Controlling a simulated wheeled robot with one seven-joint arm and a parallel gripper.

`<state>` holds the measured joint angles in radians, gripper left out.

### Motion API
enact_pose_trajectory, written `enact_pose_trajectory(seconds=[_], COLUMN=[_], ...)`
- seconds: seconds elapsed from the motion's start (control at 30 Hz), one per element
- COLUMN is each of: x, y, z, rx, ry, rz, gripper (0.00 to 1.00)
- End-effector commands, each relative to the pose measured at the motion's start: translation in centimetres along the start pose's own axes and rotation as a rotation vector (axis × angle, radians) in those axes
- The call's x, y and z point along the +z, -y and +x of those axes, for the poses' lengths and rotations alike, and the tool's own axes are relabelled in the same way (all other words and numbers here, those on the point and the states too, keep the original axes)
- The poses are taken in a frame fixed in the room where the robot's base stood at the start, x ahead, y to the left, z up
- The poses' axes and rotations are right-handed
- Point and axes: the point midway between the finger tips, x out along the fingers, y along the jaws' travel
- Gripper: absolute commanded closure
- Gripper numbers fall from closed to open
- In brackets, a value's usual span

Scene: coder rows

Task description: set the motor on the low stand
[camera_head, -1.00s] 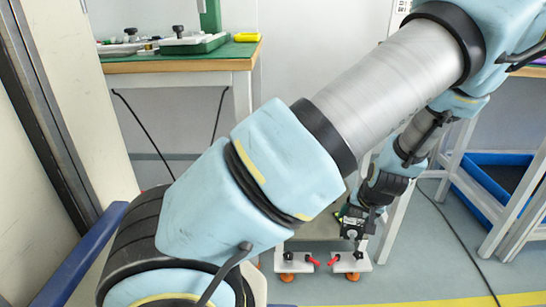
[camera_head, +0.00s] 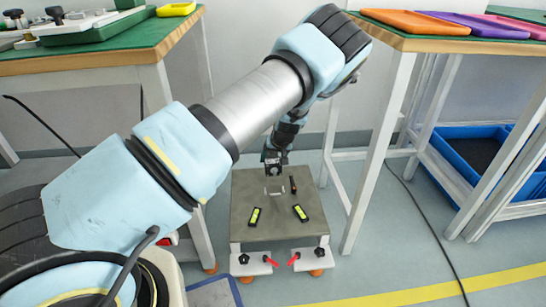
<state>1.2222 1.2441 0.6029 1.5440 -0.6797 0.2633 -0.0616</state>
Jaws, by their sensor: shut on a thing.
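The low stand (camera_head: 240,228) is a grey square plate on white feet with red levers and orange pads, in the lower middle of the head view. My gripper (camera_head: 274,162) points down over the rear part of its plate. It is shut on a small dark and grey thing, the motor (camera_head: 273,171), whose outline is hard to make out. I cannot tell whether the motor touches the plate. A small light-edged mark (camera_head: 273,191) lies on the plate just in front of it.
Two black and yellow pieces (camera_head: 254,217) (camera_head: 300,213) and a thin black piece (camera_head: 293,185) are on the plate. Green-topped benches stand left (camera_head: 95,60) and right (camera_head: 450,45), the right one holding coloured trays. A blue bin (camera_head: 470,150) and floor cable (camera_head: 425,215) are at right.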

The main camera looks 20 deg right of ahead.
Motion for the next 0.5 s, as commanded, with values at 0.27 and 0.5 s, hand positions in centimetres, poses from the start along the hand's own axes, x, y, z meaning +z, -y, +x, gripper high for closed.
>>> enact_pose_trajectory(seconds=[0.27,0.5], x=[-0.8,-0.3], y=[-0.6,-0.8], z=[1.1,2.4], rx=[0.001,0.0], ry=[-0.003,-0.003], rz=[0.005,0.005], gripper=[0.89,0.89])
